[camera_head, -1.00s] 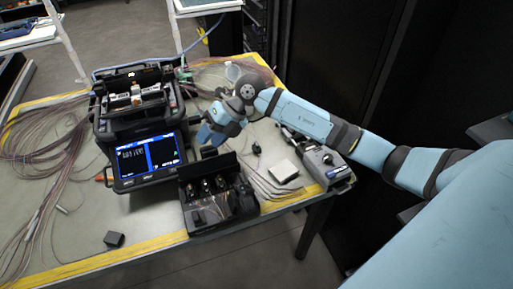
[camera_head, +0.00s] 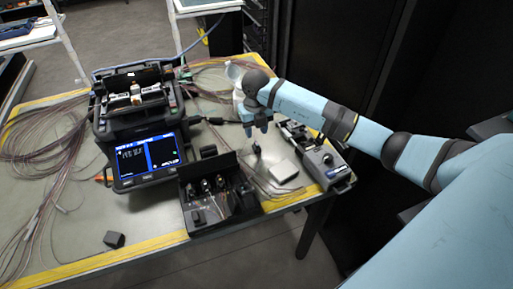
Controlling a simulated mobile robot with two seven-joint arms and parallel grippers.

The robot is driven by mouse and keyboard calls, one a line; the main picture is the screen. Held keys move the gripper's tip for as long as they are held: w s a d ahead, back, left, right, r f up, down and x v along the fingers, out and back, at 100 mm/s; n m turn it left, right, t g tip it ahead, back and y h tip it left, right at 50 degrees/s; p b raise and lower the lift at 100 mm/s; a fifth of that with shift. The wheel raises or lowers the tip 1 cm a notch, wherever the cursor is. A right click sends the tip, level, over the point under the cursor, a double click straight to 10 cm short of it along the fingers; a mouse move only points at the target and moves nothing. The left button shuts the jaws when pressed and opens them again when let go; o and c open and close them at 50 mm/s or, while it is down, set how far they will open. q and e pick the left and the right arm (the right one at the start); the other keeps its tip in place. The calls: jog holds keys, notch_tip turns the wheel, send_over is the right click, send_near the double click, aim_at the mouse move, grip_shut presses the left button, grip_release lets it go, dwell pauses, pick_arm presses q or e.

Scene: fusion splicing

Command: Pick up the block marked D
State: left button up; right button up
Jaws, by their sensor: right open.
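My right gripper (camera_head: 257,129) points down over the table, right of the splicer, with open jaws. Just below it is a small dark piece (camera_head: 257,148); I cannot tell whether they touch. No letter D is readable on anything. Small block-like things are a dark block (camera_head: 114,240) at the front left, a pale flat block (camera_head: 283,171) right of the black case, and a small dark piece (camera_head: 208,151) behind that case. I cannot tell which is block D. My left gripper is out of view.
The fusion splicer (camera_head: 145,125) with a lit screen stands left of the gripper. An open black case (camera_head: 217,205) stands at the table's front edge. A grey device (camera_head: 322,165) is at the right edge. Loose fibres (camera_head: 50,155) cover the left side. The front left is mostly clear.

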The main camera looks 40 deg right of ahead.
aim_at(257, 143)
jog(key=f, duration=0.5)
jog(key=shift+s+f, duration=0.15)
jog(key=shift+s, duration=0.15)
jog(key=c, duration=0.7)
jog(key=shift+r, duration=0.2)
